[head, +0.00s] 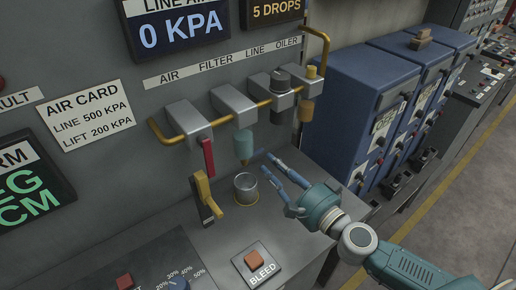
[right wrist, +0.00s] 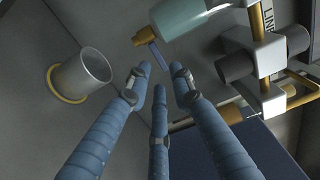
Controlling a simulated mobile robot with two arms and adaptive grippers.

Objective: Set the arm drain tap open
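The drain tap sits under the teal filter bowl (head: 243,143). In the right wrist view it is a brass stem (right wrist: 145,37) with a small blue-grey lever (right wrist: 160,54) slanting from it, below the bowl (right wrist: 188,14). In the head view the tap is too small to read its setting. My right gripper (head: 266,165) is to the right of the bowl's lower end. Its three blue fingers (right wrist: 160,74) are apart and empty, their tips near the lever; I cannot tell whether they touch. My left gripper is not in view.
A metal cup (head: 246,188) stands in a yellow ring below the bowl. A yellow lever (head: 204,192) and a red valve handle (head: 207,157) are to its left. A brass pipe (head: 160,133) runs along the panel. Blue cabinets (head: 345,110) stand at right; a bleed button (head: 254,261) is in front.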

